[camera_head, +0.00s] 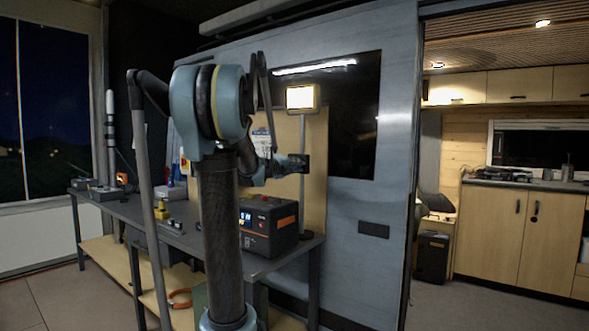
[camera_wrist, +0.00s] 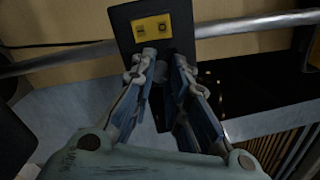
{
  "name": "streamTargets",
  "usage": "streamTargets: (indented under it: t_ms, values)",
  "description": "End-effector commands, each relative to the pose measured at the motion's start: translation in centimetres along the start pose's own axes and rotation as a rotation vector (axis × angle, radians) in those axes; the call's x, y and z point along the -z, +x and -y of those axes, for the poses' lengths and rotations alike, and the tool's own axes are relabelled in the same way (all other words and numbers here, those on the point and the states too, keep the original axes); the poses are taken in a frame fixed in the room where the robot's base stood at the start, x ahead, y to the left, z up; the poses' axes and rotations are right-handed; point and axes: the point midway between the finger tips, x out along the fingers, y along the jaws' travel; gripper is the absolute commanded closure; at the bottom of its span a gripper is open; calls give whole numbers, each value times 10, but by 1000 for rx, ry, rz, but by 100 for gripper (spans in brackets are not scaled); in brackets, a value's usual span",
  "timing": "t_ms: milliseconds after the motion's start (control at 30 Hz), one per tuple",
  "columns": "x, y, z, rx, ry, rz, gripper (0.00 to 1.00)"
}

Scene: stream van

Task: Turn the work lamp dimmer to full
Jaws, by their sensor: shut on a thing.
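The work lamp (camera_head: 301,98) is lit and stands on a thin pole (camera_head: 302,137) in front of the van's wall. A small black dimmer box (camera_head: 304,161) is fixed on the pole below the lamp. In the wrist view the dimmer box (camera_wrist: 125,22) shows a yellow label, and the pole (camera_wrist: 60,62) runs behind it. My gripper (camera_wrist: 158,62) is at the box just below the label, its two fingers shut on the dimmer knob between them. The fingers mostly hide the knob, so its setting cannot be read. My gripper (camera_head: 283,162) also reaches the box in the head view.
A grey workbench (camera_head: 228,232) stands behind and beside my arm. It holds a black power unit (camera_head: 268,226) with an orange panel, close below my gripper, and several small tools. Open floor and a doorway lie to the right.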

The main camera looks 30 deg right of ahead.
Motion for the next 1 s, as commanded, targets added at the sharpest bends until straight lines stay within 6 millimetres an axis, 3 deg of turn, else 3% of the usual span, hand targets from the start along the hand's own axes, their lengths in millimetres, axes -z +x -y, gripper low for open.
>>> streamTargets:
  t_ms: [600, 1000]
  values:
    - [1, -2, -3, -9, 583, 17, 100]
    - [1, -2, -4, -12, 868, 24, 100]
